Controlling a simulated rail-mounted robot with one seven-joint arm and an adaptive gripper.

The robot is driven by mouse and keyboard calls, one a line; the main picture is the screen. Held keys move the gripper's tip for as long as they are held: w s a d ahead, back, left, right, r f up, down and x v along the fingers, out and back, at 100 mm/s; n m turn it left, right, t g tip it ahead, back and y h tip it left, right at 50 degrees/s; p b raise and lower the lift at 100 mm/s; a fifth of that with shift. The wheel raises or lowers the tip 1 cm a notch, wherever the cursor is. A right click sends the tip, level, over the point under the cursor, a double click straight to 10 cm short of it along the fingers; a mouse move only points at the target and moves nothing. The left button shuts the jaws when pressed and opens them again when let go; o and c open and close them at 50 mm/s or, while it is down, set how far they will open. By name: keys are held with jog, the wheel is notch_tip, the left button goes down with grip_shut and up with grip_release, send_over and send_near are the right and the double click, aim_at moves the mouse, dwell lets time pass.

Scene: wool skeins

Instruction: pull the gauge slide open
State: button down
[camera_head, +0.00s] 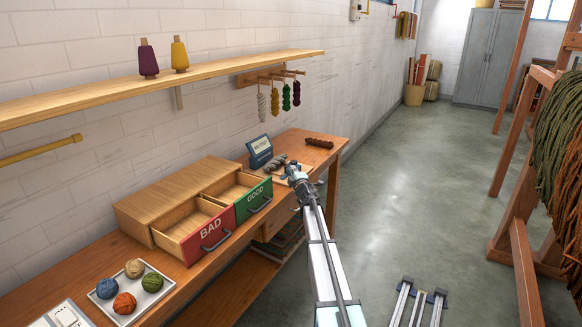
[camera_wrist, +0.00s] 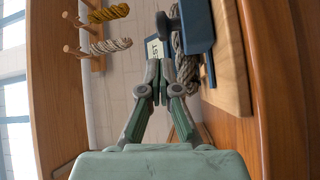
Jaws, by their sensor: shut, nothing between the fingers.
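The gauge is a blue fixture on a wooden board; in the wrist view its blue block (camera_wrist: 196,24) carries a dark knob (camera_wrist: 166,24) at its left side, likely the slide's handle. A grey rope-like skein (camera_wrist: 186,68) lies beside the block. In the head view a blue sign (camera_head: 260,149) stands at the back of the board. My gripper (camera_wrist: 154,84) is shut and empty, its fingertips pointing toward the gauge, apart from the knob in the picture. In the head view my gripper (camera_head: 295,174) is over the board and hides part of the gauge.
Left of the gauge, the red BAD drawer (camera_head: 208,233) and green GOOD drawer (camera_head: 254,199) stand open. A brown skein (camera_head: 320,143) lies at the right bench end. Skeins hang on a wall rack (camera_head: 262,78). A tray of yarn balls (camera_head: 150,282) lies front left.

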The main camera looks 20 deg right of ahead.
jog(key=s, duration=0.1)
jog(key=s+a, duration=0.1)
jog(key=s, duration=0.1)
jog(key=shift+s+f, duration=0.1)
jog(key=shift+s, duration=0.2)
